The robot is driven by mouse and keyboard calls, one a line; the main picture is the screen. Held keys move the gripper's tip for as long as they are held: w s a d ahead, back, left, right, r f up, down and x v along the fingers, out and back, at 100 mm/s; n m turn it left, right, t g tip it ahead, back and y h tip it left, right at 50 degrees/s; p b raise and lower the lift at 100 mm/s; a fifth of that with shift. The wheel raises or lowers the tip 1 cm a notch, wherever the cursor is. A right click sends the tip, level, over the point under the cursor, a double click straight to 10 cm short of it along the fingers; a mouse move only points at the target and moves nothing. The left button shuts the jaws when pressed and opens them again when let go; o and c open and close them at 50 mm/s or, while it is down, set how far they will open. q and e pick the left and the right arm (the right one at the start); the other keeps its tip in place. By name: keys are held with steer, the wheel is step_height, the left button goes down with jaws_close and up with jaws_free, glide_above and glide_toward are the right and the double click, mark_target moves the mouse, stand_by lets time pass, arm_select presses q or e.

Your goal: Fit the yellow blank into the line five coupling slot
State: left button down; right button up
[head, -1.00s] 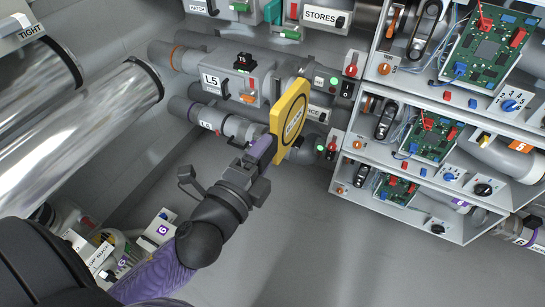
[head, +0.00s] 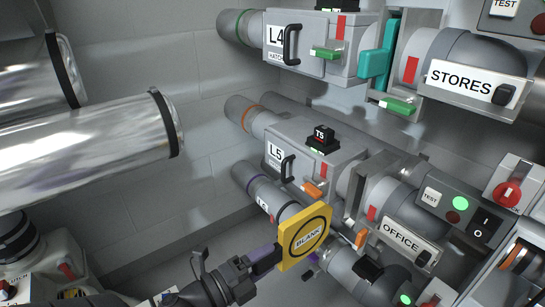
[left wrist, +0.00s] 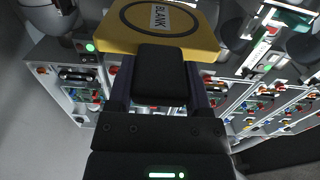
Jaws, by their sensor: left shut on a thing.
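The yellow blank (head: 303,237), a square plate marked BLANK with a dark ring, is held by my left gripper (head: 276,258), which is shut on its handle. In the left wrist view the blank (left wrist: 158,28) sits beyond the fingers of my left gripper (left wrist: 158,85). The line five box (head: 325,158), labelled L5, is up and right of the blank. Its coupling (head: 346,192) lies between the box and the OFFICE pipe. The blank is below that coupling, in front of the lower pipe; whether it touches anything is unclear. My right gripper is not in view.
Above, the L4 box (head: 318,40) has a teal plate (head: 377,50) in its coupling beside the STORES pipe. The OFFICE panel (head: 410,240) and a TEST switch box (head: 447,207) stand right. Large shiny ducts (head: 90,145) fill the left. Bare wall lies between.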

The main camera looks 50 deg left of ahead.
mark_target(305, 234)
arm_select(q)
steer(key=shift+r, duration=0.1)
steer(key=shift+r+p, duration=0.1)
steer(key=shift+p, duration=0.25)
steer(key=w, duration=0.7)
steer(key=w+d, duration=0.1)
steer(key=w, duration=0.2)
steer(key=shift+w, duration=0.15)
steer(key=w+b, duration=0.2)
steer(key=w, duration=0.9)
steer(key=shift+d, duration=0.4)
steer(key=shift+w+f+b, duration=0.15)
steer(key=shift+f+b, duration=0.05)
steer(key=shift+b, duration=0.1)
